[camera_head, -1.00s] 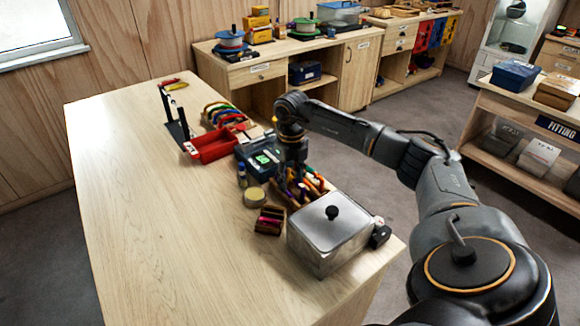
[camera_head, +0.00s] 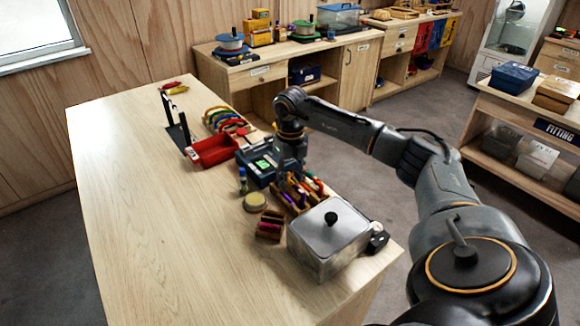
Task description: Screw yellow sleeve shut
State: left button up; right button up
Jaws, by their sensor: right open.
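No yellow sleeve can be told apart in the head view. A dark stand with a bar (camera_head: 176,115) is at the left back of the table, with a small red and yellow item (camera_head: 172,86) behind it; details are too small to read. My right gripper (camera_head: 287,185) points down over a wooden rack of colored-handled tools (camera_head: 302,193). It is open, and its fingertips are close to the tools; whether they touch is hard to tell. My left gripper is out of view.
A metal box with a black knob (camera_head: 325,235) stands at the table's front right. A small wooden block rack (camera_head: 270,224), a round tin (camera_head: 255,201), a blue device (camera_head: 256,168), a red tray (camera_head: 214,151) and colored arches (camera_head: 224,120) line the right side. The table's left is clear.

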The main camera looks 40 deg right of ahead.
jog(key=shift+w+a+p, duration=0.15)
jog(key=shift+a+p, duration=0.25)
jog(key=shift+a, duration=1.25)
jog(key=shift+f, duration=0.15)
jog(key=shift+f+b, duration=1)
jog(key=shift+f, duration=0.3)
jog(key=shift+d, duration=0.1)
jog(key=shift+d, duration=1.55)
jog(key=shift+r, duration=0.15)
jog(key=shift+r+p, duration=0.8)
jog(key=shift+r, duration=0.55)
